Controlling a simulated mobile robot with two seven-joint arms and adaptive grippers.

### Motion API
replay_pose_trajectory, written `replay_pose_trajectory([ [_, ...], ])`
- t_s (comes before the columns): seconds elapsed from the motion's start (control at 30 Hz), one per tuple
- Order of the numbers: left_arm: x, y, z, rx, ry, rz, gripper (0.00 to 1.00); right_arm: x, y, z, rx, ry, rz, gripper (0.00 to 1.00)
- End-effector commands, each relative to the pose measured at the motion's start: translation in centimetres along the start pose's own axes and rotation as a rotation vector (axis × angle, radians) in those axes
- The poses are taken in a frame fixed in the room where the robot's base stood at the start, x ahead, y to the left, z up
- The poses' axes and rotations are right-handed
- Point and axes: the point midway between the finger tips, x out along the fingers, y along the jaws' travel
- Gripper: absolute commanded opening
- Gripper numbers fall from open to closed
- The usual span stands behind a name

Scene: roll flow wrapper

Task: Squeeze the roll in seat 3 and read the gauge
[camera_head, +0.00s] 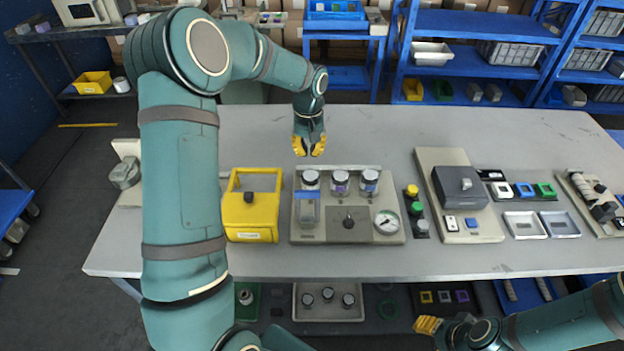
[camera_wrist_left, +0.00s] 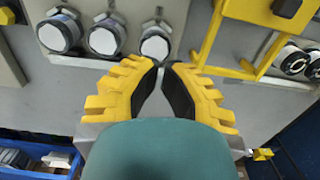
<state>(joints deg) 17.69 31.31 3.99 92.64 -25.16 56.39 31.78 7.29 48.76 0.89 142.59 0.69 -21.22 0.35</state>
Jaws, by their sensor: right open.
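Three rolls with pale round tops stand in a row at the back of a beige panel (camera_head: 365,236): left roll (camera_head: 310,180), middle roll (camera_head: 340,182), right roll (camera_head: 370,182). Seat numbers are not readable. The round white gauge (camera_head: 387,222) is at the panel's front right; its reading is too small to tell. My left gripper (camera_head: 309,152) points down behind the row, apart from it, its fingertips slightly apart and empty. In the left wrist view its tips (camera_wrist_left: 164,66) appear close to one roll (camera_wrist_left: 155,46). My right gripper (camera_head: 428,325) is open, low at the front.
A yellow frame box (camera_head: 250,222) stands left of the panel. A dark knob (camera_head: 348,222) and a clear container (camera_head: 307,214) are on the panel. Coloured buttons (camera_head: 417,208) and a grey-box station (camera_head: 460,187) stand to the right. The table behind the panel is clear.

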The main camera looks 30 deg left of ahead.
Motion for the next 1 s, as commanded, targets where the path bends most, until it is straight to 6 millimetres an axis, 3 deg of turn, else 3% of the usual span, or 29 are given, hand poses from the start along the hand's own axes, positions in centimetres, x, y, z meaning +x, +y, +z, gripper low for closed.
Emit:
replay_pose_trajectory([
  [0.33, 1.3, 0.0, 0.1, 0.0, -0.003, 0.0, 0.0, 0.1, 0.1, 0.1, 0.0, -0.001, 0.0, 0.47],
  [0.83, 10.6, 0.0, 0.1, 0.0, -0.003, 0.001, 0.0, 1.0, 0.4, 0.5, -0.003, -0.01, -0.001, 0.47],
  [1.0, 9.1, 0.0, 2.5, 0.002, 0.0, 0.002, 0.0, 0.9, 0.3, 0.5, -0.003, -0.01, -0.001, 0.47],
])
